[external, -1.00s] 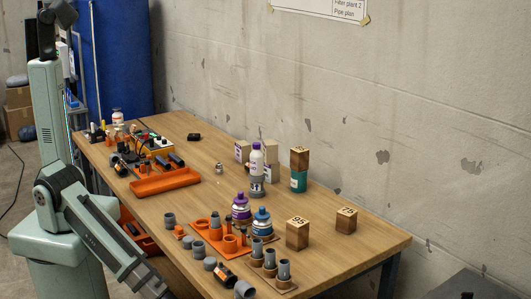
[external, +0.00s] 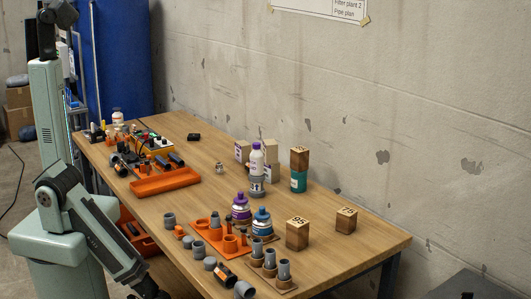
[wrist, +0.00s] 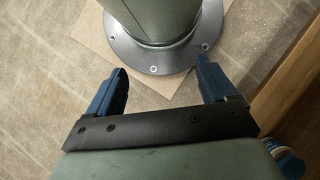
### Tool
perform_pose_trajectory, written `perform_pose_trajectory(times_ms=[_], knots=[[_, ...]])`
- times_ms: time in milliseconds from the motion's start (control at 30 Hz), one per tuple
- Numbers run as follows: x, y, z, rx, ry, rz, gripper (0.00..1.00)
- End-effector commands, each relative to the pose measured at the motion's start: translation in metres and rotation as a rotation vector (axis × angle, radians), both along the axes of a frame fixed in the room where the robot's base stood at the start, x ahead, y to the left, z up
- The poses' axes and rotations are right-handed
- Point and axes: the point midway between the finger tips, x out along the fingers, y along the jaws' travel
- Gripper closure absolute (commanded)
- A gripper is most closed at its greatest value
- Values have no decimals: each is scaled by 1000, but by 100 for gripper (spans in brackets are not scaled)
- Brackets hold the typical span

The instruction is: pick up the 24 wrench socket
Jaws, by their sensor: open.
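A small grey metallic piece (external: 219,168) stands alone on the middle of the table in the external view. It looks like a socket, but I cannot read a 24 on it. My gripper (wrist: 161,66) shows in the wrist view with its two blue fingers spread apart and nothing between them. It points down towards the floor and my base, beside the table. In the external view my arm reaches down past the table's near side, and the fingers are not seen there. The socket is not in the wrist view.
An orange tray (external: 165,181) with tools lies left on the wooden table (external: 340,262). Grey pipe pieces and an orange holder (external: 207,241) crowd the front. Bottles and wooden blocks (external: 297,233) stand to the right. The table's edge (wrist: 285,85) shows at the right of the wrist view.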

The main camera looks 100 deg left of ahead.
Motion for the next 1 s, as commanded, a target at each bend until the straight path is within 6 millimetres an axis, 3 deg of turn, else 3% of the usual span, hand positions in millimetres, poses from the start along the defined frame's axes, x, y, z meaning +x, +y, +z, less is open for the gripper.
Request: perform_pose_trajectory(times_ms=[233,467,733,867,1000], knots=[[0,0,0,-1,-1,-1,15],[0,0,0,-1,-1,-1,35],[5,-3,-2,-7,-11,-5,35],[32,-19,-10,-50,-69,-27,35],[89,-61,-20,-147,-192,-75,35]])
